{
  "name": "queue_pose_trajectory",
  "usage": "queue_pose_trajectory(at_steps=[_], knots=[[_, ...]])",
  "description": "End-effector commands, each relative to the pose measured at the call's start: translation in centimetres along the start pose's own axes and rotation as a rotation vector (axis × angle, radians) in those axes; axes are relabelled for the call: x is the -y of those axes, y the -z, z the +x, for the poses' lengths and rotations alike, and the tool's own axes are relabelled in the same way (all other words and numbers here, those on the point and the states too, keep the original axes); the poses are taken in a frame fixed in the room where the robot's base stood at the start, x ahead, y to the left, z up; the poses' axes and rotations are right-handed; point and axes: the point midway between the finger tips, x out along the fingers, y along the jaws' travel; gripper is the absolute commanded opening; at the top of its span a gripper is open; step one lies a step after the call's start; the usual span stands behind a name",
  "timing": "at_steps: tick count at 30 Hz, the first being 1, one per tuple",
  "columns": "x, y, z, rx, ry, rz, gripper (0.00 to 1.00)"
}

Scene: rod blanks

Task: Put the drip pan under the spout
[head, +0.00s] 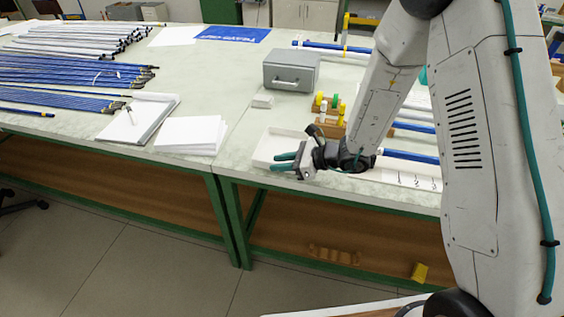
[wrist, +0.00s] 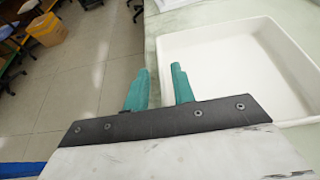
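A shallow white pan (head: 268,146), which looks like the drip pan, lies on the table near its front edge. It is empty and fills the right side of the wrist view (wrist: 245,72). My gripper (head: 284,162) has teal fingers and is at the pan's front edge. In the wrist view the fingers (wrist: 160,74) are apart with nothing clearly held. The right finger overlaps the pan's near-side wall and the left finger shows against the floor. I cannot tell whether either touches the pan. I cannot make out a spout in either view.
A grey metal box (head: 291,71) stands behind the pan, with a small white block (head: 262,101) between. A wooden holder (head: 327,112) with yellow and green tops is beside my arm. White paper stacks (head: 190,134) and blue rods (head: 70,72) lie to the left.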

Motion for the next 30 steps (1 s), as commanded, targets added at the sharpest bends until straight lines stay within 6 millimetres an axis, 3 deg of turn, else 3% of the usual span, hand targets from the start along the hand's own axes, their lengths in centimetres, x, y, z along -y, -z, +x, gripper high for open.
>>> queue_pose_trajectory(at_steps=[5, 19, 24, 30], knots=[[0.1, -0.2, -1.2, 0.000, 0.003, 0.000, 0.25], [0.1, -0.2, -10.4, 0.001, 0.005, 0.000, 0.25], [0.1, -0.2, -11.9, 0.000, 0.002, 0.000, 0.25], [-0.1, -0.3, -12.2, 0.000, -0.003, -0.005, 0.25]])
